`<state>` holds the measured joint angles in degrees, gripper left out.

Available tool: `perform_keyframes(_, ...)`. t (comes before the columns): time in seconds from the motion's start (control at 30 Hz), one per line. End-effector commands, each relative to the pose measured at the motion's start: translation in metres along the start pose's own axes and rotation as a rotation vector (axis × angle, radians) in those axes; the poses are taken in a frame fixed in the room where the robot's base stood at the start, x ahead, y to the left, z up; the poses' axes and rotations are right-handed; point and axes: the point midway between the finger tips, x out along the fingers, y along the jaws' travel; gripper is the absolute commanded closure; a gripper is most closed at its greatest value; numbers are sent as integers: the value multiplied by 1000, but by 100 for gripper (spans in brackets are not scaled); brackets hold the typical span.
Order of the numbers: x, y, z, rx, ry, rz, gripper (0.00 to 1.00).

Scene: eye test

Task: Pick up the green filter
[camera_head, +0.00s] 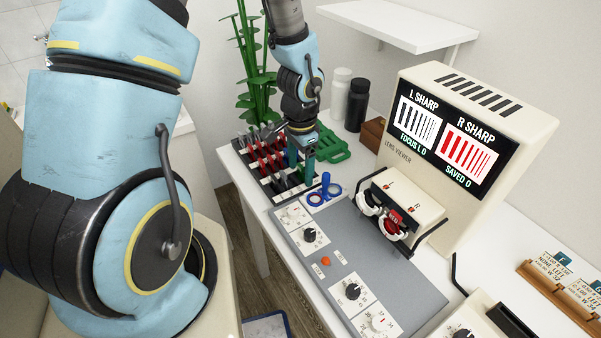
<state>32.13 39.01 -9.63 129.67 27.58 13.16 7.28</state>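A rack (246,143) on the white table holds several lens-like pieces with red, black and grey handles. Dark green upright pieces (292,155) show at the rack's right end, right at my gripper (303,170). My gripper points down there; its fingertips are small and partly merge with the green, so whether it is open or shut on something is unclear. A brighter green flat piece with slots (331,147) lies on the table just right of and behind my gripper. I cannot tell which green piece is the filter.
Black and white bottles (357,104) and a brown box (372,132) stand behind. A plant (255,70) rises behind the rack.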

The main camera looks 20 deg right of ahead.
Motion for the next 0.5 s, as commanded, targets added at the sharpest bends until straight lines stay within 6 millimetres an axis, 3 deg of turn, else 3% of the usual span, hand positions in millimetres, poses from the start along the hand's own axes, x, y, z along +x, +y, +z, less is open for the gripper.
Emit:
perform_keyframes(0.07, 0, 0, 0, 0, 0, 0, 32)
perform_keyframes(0.5, 0, 0, 0, 0, 0, 0, 82)
